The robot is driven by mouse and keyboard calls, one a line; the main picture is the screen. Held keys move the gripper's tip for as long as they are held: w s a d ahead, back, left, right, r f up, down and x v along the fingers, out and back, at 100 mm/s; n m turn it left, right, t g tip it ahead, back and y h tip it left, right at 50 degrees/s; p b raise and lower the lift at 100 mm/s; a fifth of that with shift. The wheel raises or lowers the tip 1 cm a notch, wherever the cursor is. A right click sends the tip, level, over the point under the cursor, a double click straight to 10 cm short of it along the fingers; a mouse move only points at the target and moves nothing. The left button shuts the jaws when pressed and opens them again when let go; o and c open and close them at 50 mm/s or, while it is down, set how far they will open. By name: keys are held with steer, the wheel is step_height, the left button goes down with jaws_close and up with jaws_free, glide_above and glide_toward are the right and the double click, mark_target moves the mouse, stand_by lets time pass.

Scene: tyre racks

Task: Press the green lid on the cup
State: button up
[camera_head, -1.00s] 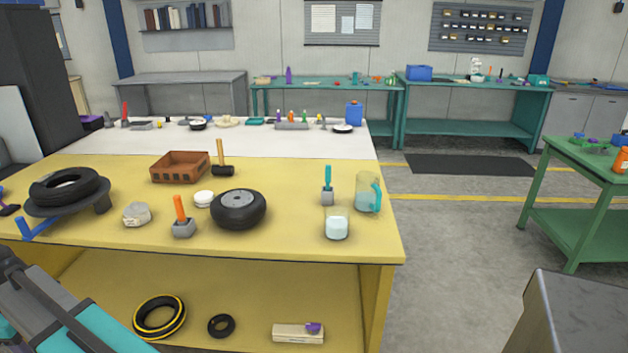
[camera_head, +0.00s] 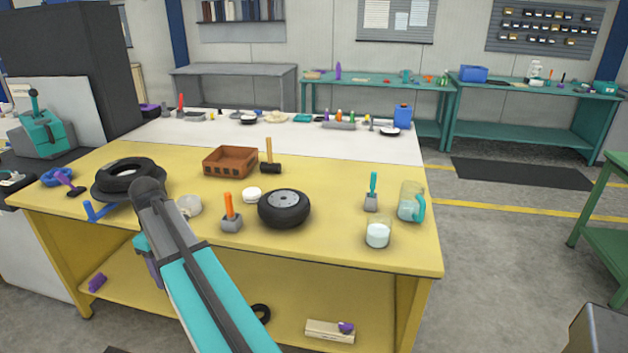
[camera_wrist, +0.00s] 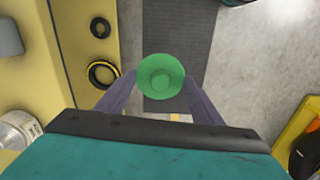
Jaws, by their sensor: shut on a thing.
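The green lid (camera_wrist: 160,77) is round, with a raised round middle, and shows in the wrist view. My gripper (camera_wrist: 160,84) is shut on the lid, with one finger on each side of it. In the wrist view the lid hangs above the floor. A clear cup (camera_head: 378,234) with pale contents stands upright and open near the right front edge of the yellow table. The lid and my gripper are apart from the cup. In the head view my arm shows at the left front of the table, but the lid cannot be made out there.
On the yellow table (camera_head: 330,245), a clear jug (camera_head: 410,203) with a teal handle and a teal-handled tool (camera_head: 372,192) stand close to the cup. A wheel (camera_head: 284,208), an orange-handled tool (camera_head: 230,214) and a white round thing (camera_head: 252,194) stand left of it.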

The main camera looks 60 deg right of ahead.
steer(key=s+d+r+m+p, duration=0.1)
steer(key=s+d+r+p, duration=0.3)
steer(key=d, duration=0.6)
steer(key=s+d+r+m+p, duration=0.1)
steer(key=s+d+m+p, duration=0.1)
steer(key=s+d, duration=0.6)
steer(key=s+d+r+m+p, duration=0.1)
steer(key=s+d+r+p, duration=0.2)
steer(key=d, duration=0.9)
steer(key=s+d+r+m+p, duration=0.2)
steer(key=s+d+r+p, duration=0.1)
steer(key=s+d, duration=0.6)
steer(key=s+d+r+m+p, duration=0.2)
steer(key=s+d, duration=0.7)
steer(key=s, duration=0.7)
steer(key=shift+s+r+p, duration=0.25)
steer(key=shift+r+p, duration=0.35)
steer(key=shift+p, duration=0.5)
steer(key=shift+f, duration=0.15)
step_height(320, 180, down, 6)
steer(key=b, duration=0.3)
